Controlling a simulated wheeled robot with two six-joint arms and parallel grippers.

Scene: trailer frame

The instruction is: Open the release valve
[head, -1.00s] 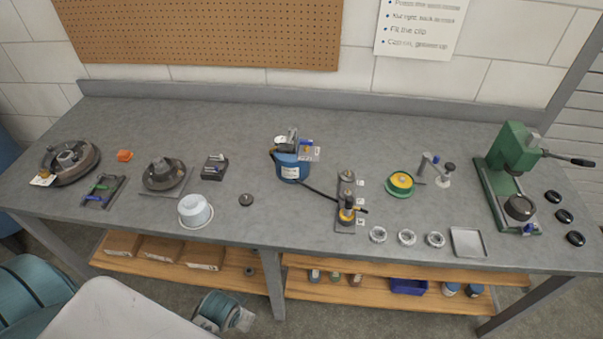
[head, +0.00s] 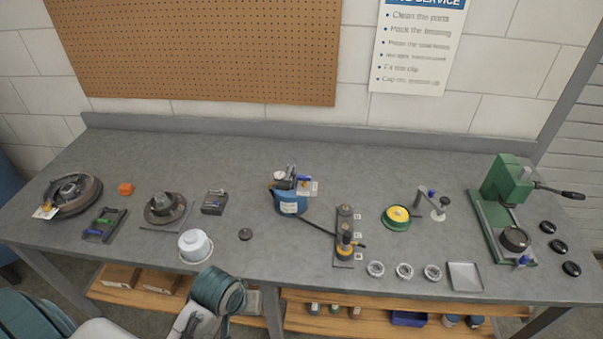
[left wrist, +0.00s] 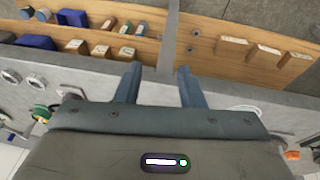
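I cannot tell which small part is the release valve. A black hose (head: 318,225) runs from the tank to a grey plate with a yellow-banded fitting (head: 344,244). My left arm shows at the bench's front edge in the head view; its gripper fingers cannot be made out there. In the left wrist view my left gripper (left wrist: 158,88) has its fingers apart and is empty. My right gripper is not in view.
A green-yellow round part (head: 397,217), several rings (head: 404,271) and a green press (head: 503,205) stand right. The bench behind the tank is clear.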

